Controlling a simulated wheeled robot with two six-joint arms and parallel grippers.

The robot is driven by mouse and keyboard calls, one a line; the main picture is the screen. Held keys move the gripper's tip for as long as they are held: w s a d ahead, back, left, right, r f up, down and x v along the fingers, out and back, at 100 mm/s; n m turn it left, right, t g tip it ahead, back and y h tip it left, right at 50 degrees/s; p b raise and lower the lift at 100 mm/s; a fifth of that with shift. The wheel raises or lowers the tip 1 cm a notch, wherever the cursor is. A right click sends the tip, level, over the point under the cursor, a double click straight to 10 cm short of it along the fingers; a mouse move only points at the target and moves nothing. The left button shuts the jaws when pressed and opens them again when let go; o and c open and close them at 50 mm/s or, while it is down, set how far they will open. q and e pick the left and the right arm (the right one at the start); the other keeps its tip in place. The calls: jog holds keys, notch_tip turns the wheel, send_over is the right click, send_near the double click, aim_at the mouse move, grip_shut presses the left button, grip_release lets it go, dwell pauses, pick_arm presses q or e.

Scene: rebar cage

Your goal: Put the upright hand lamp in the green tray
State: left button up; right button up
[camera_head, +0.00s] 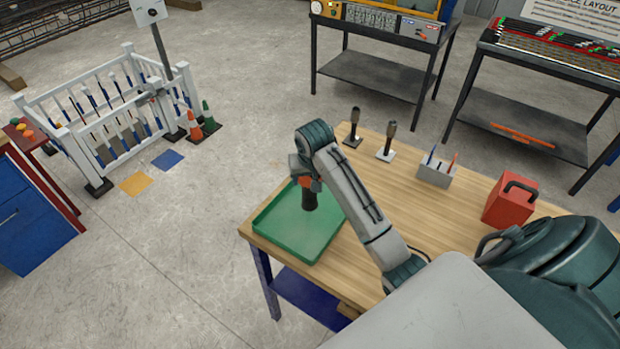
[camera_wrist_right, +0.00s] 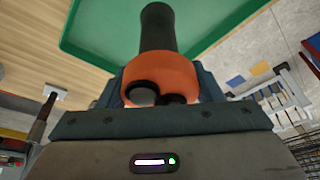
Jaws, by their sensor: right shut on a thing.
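The hand lamp (camera_head: 309,200) has a black handle and an orange head, and is held upright with the handle pointing down. My right gripper (camera_head: 307,180) is shut on its orange head, over the green tray (camera_head: 290,238). The tray is shallow and empty, at the table's left end. I cannot tell whether the handle's end touches the tray floor. In the right wrist view the lamp (camera_wrist_right: 158,38) sits between the fingers, with the tray (camera_wrist_right: 215,22) behind it. My left gripper is not in view.
Two dark handled items (camera_head: 353,128) (camera_head: 388,140) stand on small bases behind the tray. A grey holder (camera_head: 435,174) and a red box (camera_head: 508,205) are farther right on the wooden table (camera_head: 405,190). A white fence and cones stand on the floor at left.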

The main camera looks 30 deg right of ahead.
jog(key=shift+w+d+f+p, duration=0.15)
jog(key=shift+w+d+p, duration=0.15)
jog(key=shift+d, duration=0.1)
jog(key=shift+s+a+f+p, duration=0.1)
jog(key=shift+s+f+p, duration=0.05)
jog(key=shift+f+p, duration=0.4)
notch_tip(320, 180, down, 2)
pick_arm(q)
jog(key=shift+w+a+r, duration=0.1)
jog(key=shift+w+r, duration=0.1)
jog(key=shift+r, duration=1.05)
pick_arm(e)
jog(key=shift+f, duration=0.15)
